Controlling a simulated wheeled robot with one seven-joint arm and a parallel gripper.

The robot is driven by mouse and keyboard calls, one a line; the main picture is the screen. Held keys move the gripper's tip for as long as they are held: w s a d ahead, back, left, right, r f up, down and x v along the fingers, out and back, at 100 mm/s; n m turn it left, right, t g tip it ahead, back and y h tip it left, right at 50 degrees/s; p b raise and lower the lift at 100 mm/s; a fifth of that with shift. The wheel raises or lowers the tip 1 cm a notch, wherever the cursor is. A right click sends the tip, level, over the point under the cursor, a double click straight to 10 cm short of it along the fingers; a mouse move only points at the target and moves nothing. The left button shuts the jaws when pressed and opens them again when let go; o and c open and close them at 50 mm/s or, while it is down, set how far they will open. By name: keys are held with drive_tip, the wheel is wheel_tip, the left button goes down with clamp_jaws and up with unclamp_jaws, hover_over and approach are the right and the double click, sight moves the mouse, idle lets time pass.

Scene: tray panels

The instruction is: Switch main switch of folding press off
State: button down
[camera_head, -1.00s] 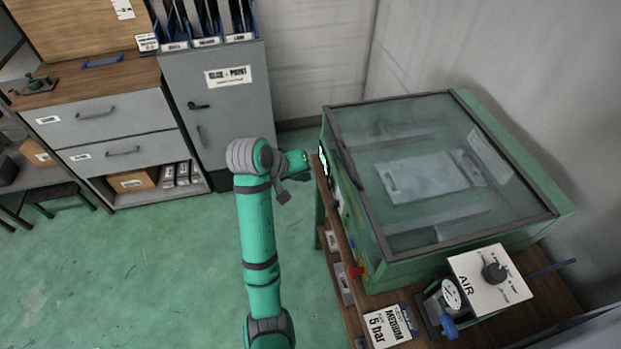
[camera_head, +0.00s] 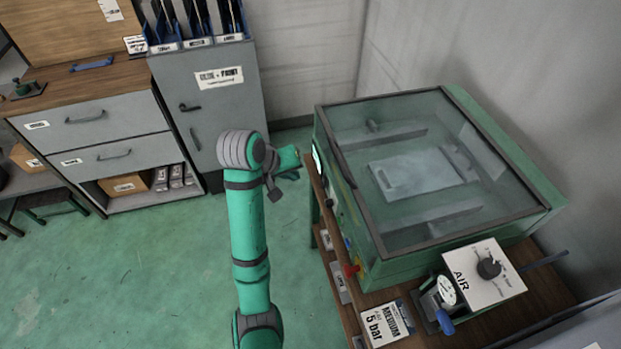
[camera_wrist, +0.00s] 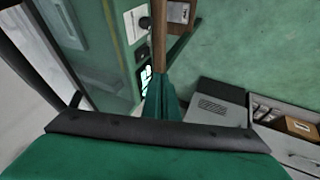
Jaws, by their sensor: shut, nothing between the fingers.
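The folding press (camera_head: 455,262) is a green box with a clear framed lid, standing on a wooden-topped bench. Its narrow front panel faces left and carries a lit display (camera_head: 317,158), small controls and a red knob (camera_head: 351,270). In the wrist view a dark round knob (camera_wrist: 144,24) sits beside a white label on the panel; I cannot tell whether it is the main switch. My gripper (camera_head: 297,165) is shut and empty, just left of the panel's far end near the display. In the wrist view its green fingers (camera_wrist: 162,97) partly cover the display (camera_wrist: 146,78).
An AIR box with a dial (camera_head: 488,268), a gauge with a blue knob (camera_head: 445,292) and a "5 bar" sign (camera_head: 385,322) stand at the bench's near end. A grey cabinet (camera_head: 212,120) and drawers (camera_head: 95,125) stand behind. Green floor left of my arm is clear.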

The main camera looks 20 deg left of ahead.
sight(324, 182)
drive_tip(key=shift+f, duration=0.1)
idle(0.3)
drive_tip(key=d+r+x, duration=0.1)
drive_tip(key=d+x, duration=0.1)
drive_tip(key=x, duration=1)
drive_tip(key=shift+w+d+f, duration=0.25)
drive_tip(key=shift+w+d, duration=0.15)
drive_tip(key=shift+d, duration=0.05)
